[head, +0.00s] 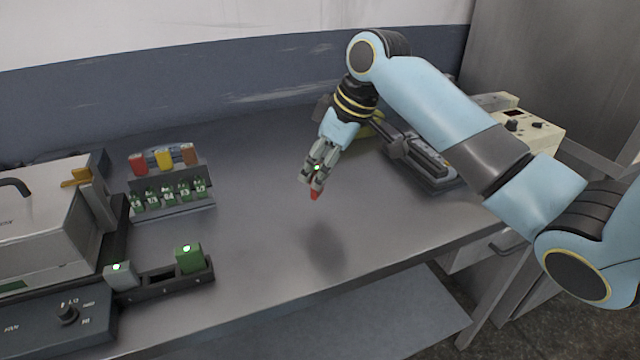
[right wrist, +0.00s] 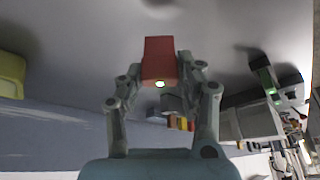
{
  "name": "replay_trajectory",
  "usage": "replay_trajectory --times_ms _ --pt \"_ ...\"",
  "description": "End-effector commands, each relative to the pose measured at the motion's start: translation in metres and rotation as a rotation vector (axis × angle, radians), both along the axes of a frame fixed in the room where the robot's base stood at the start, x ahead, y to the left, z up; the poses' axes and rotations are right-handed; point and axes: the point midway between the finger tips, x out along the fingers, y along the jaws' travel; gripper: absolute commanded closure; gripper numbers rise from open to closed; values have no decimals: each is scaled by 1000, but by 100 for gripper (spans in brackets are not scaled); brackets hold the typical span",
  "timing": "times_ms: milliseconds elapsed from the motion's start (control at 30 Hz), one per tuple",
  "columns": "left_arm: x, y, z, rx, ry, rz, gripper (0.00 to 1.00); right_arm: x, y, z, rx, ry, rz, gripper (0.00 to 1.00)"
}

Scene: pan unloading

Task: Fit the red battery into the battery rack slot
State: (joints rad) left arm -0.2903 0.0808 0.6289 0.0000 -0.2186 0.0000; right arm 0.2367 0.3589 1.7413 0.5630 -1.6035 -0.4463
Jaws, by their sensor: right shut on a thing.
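The red battery (head: 314,194) is held in my right gripper (head: 314,179), above the bench and clear of it. In the right wrist view the red battery (right wrist: 160,55) sits between both fingers, with a bright green light on its near end. The dark battery rack (head: 167,288) lies at the lower left of the head view. It holds a grey battery (head: 121,277) at its left end and a green battery (head: 189,261) at its right end. The slot between them looks empty. The gripper is well to the right of the rack. My left gripper is not seen.
A rack of small green bottles (head: 170,192) with coloured blocks stands behind the battery rack. A metal box (head: 45,225) and a dark knob panel (head: 60,325) are at left. Instruments (head: 425,160) stand at right. The middle of the bench is clear.

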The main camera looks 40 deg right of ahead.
Motion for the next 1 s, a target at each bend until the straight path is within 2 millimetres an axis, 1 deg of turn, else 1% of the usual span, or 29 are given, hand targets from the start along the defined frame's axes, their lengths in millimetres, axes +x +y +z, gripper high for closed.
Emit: replay_trajectory --times_ms 200,267,400,667,700,833,1000 --pt "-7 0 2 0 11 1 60 -1 0 -32 1 4 -1 100" --pt "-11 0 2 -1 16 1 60 -1 0 -37 0 3 -1 100" --pt "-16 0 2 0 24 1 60 0 0 -40 -1 0 0 100" --pt "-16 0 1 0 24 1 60 0 0 -43 0 1 -1 100" --pt "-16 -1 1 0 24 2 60 0 0 -43 0 1 -1 59" --pt "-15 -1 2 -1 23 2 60 0 0 -42 0 1 -1 42" --pt "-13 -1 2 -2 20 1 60 0 0 -42 0 1 -1 41"
